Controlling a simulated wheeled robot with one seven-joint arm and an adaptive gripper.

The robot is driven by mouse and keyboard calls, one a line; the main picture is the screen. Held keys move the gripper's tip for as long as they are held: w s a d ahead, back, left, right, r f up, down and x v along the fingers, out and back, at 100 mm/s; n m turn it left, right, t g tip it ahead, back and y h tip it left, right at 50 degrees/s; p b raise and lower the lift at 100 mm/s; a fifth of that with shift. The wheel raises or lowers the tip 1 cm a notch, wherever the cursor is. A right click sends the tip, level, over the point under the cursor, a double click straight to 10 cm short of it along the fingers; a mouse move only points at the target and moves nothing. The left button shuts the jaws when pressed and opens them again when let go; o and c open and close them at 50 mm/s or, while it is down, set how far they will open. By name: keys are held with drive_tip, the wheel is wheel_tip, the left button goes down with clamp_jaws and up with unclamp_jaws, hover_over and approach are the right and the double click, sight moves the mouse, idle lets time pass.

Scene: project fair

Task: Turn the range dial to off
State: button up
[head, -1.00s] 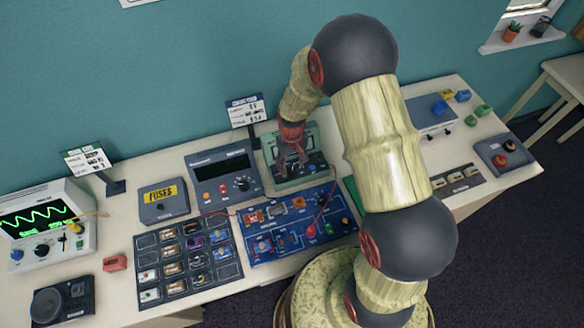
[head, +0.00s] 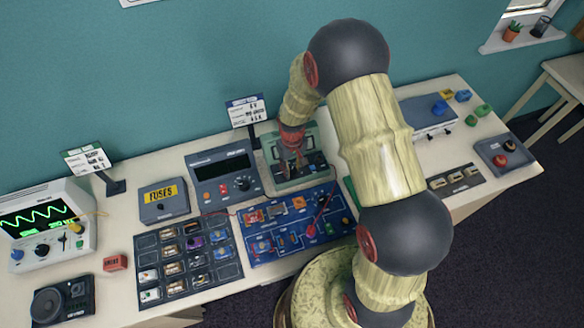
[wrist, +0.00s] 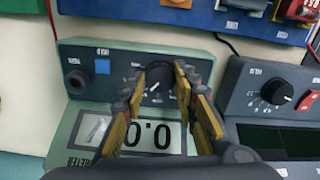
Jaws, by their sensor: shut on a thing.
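The green meter (head: 318,168) stands at the back of the table, right of the grey bench unit. In the wrist view the meter (wrist: 75,125) shows a display (wrist: 165,136) that reads about 0.0. Its black range dial (wrist: 157,88) has a white pointer line, and small marks surround it; I cannot read which mark it points to. My gripper (head: 293,172) is down at the meter's front panel. In the wrist view my gripper (wrist: 167,72) has its two yellow-padded fingers on either side of the dial, shut on it. The fingers hide part of the dial's scale.
A blue button (wrist: 102,67) and a dark socket (wrist: 76,83) sit beside the dial. The grey bench unit (head: 224,180) with its own knob stands close on the left. A blue circuit board (head: 290,228) lies just in front. A sign (head: 246,110) stands behind.

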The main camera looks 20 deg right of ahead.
drive_tip(key=c, duration=0.4)
drive_tip(key=shift+c, duration=0.2)
drive_tip(key=shift+n, duration=0.4)
drive_tip(key=n+b, duration=0.1)
drive_tip(key=n, duration=0.1)
drive_tip(key=shift+n, duration=2)
drive_tip(key=o, duration=1.2)
drive_tip(key=shift+c, duration=0.2)
